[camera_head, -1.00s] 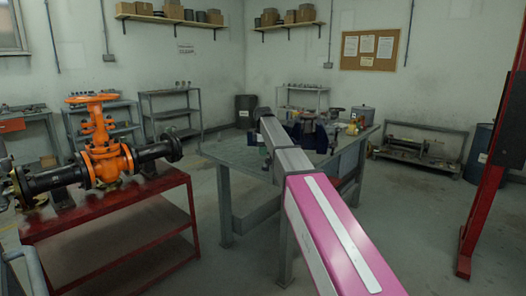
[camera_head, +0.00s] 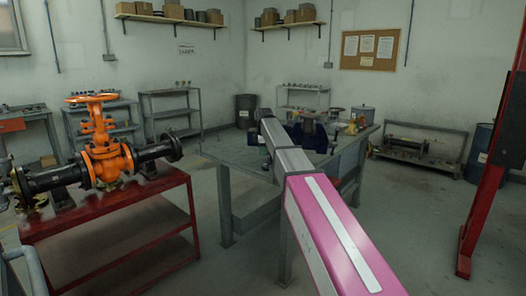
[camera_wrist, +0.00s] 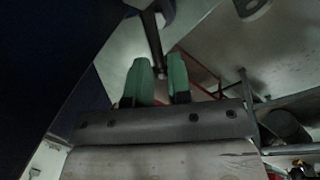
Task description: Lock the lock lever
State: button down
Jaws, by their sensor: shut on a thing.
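In the wrist view, my gripper (camera_wrist: 160,82) has two green fingertips closed around the lower end of a thin dark bar. This bar looks like the lock lever (camera_wrist: 153,40). It runs down from a pale rounded part at the top, and its tip lies between the fingers. A large dark blue body (camera_wrist: 45,60) fills the left of that view. In the head view, my arm reaches over the grey workbench (camera_head: 225,153), and the fingers and lever cannot be made out among the dark blue fixture there.
An orange gate valve (camera_head: 107,162) with black pipe ends stands on a red table (camera_head: 110,205) at left. Small items (camera_head: 356,124) lie at the bench's right end. A red post (camera_head: 490,150) stands at far right. Open floor lies between the tables.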

jog(key=shift+s+d+n+y, duration=0.2)
jog(key=shift+s+n, duration=0.35)
jog(key=shift+n, duration=0.45)
jog(key=shift+s+d+n+y, duration=0.2)
jog(key=shift+s+n, duration=0.3)
jog(key=shift+n, duration=0.5)
jog(key=shift+s+d+n+y, duration=0.1)
jog(key=shift+s+d+n, duration=0.15)
jog(key=shift+s+n, duration=0.55)
jog(key=shift+w+n, duration=0.2)
jog(key=shift+n, duration=0.1)
jog(key=c, duration=1.2)
grip_release()
jog(key=shift+r, duration=0.1)
jog(key=s+a+r, duration=0.2)
jog(key=a+r, duration=0.1)
jog(key=s+a+r, duration=0.3)
jog(key=r, duration=0.1)
jog(key=s+a+r, duration=0.2)
jog(key=r, duration=0.1)
jog(key=shift+s+a+r, duration=0.25)
jog(key=shift+a+r, duration=0.15)
